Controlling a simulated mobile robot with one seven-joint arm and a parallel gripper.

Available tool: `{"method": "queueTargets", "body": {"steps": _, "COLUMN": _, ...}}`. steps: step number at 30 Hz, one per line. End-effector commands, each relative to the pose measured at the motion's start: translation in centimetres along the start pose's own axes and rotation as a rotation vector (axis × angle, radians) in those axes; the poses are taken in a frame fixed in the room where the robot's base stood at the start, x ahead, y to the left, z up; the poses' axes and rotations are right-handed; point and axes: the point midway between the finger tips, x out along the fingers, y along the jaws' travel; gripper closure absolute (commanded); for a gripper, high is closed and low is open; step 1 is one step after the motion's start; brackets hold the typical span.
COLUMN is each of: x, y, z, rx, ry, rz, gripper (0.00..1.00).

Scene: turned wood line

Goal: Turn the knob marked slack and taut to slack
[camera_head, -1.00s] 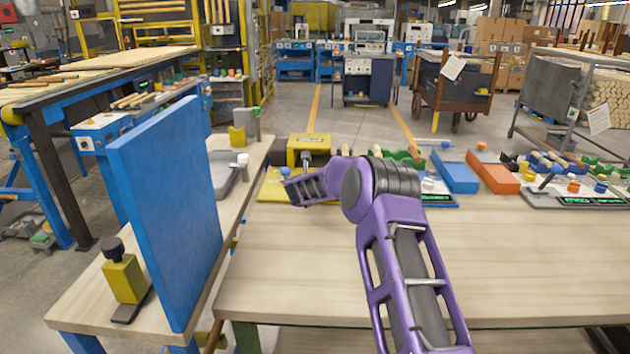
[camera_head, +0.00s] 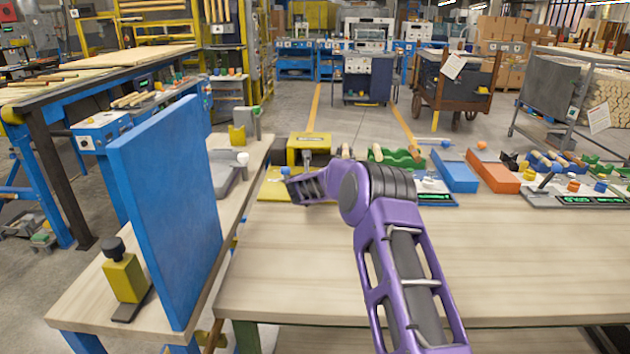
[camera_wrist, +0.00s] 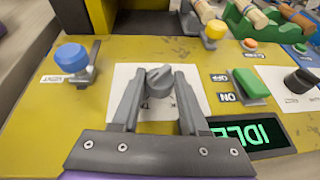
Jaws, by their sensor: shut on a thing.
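In the wrist view a grey knob (camera_wrist: 159,80) stands on a white label plate (camera_wrist: 193,88) on a yellow panel (camera_wrist: 125,50). The plate's lettering is upside down and mostly covered by my fingers; only a few letters show, so I cannot read the setting. My gripper (camera_wrist: 160,82) is shut on the grey knob, with one finger on each side of it. In the head view the yellow panel (camera_head: 272,188) is at the far left of the table, and my arm hides the knob and gripper.
Around the knob are a blue knob marked VENT (camera_wrist: 71,57), a green rocker switch (camera_wrist: 254,86) marked OFF and ON, a display reading IDLE (camera_wrist: 245,133), and a black knob (camera_wrist: 302,80). A blue upright board (camera_head: 168,210) stands left; the table front (camera_head: 300,285) is clear.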

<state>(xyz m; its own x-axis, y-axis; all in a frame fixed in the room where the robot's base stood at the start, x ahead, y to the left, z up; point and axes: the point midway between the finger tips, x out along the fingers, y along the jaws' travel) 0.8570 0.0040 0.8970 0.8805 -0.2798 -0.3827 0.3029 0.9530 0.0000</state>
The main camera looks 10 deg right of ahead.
Motion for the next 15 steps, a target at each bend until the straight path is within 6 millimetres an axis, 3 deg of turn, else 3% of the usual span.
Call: {"method": "queueTargets", "body": {"steps": 15, "x": 0.17, "y": -0.58, "z": -0.16, "rx": -0.062, "ry": 0.0, "rz": 0.154, "gripper": 1.0}}
